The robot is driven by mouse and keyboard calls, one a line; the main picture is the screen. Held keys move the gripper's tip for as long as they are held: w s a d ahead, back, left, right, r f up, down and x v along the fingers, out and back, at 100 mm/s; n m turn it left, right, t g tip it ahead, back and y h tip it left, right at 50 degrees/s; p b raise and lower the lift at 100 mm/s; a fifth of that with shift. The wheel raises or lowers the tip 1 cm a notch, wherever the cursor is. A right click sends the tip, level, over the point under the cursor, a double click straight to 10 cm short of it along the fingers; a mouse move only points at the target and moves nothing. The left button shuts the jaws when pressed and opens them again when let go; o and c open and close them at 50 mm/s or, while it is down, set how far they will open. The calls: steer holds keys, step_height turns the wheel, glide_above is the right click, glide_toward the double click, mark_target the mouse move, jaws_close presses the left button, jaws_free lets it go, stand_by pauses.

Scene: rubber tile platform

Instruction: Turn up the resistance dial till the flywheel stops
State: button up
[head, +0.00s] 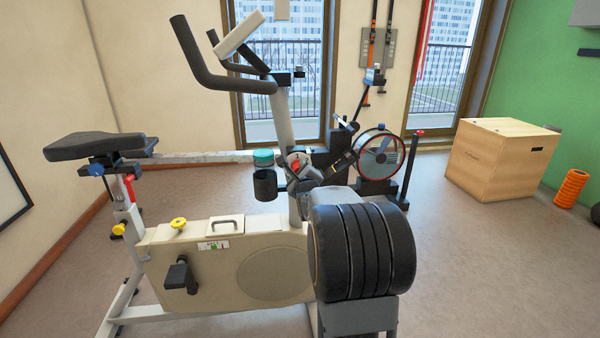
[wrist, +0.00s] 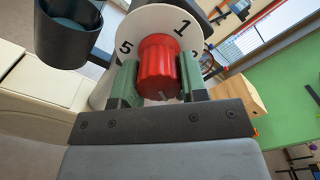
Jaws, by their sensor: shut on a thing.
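The resistance dial is a ribbed red knob (wrist: 160,62) on a white number plate (wrist: 203,25) in the wrist view. The digits 5 and 1 show on the plate, and another is partly hidden. My gripper (wrist: 158,82) has its green fingers on both sides of the knob and is shut on it. A pale mark shows at the knob's near end. In the head view the knob (head: 294,165) is small and partly covered by my arm. The flywheel (head: 379,155) stands behind, a drum with a red rim; whether it turns cannot be told.
The exercise bike's beige housing (head: 225,262), saddle (head: 95,145) and handlebar (head: 215,85) are at the left. A cup holder (head: 265,185) with a teal-lidded bottle (head: 263,157) sits close left of the dial. A wooden box (head: 500,160) stands right, with open floor before it.

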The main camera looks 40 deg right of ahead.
stand_by(0.4)
steer(key=o, duration=0.9)
steer(key=p+v, duration=0.2)
steer(key=v, duration=1.1)
steer(key=shift+s+a, duration=0.2)
steer(key=shift+s, duration=0.15)
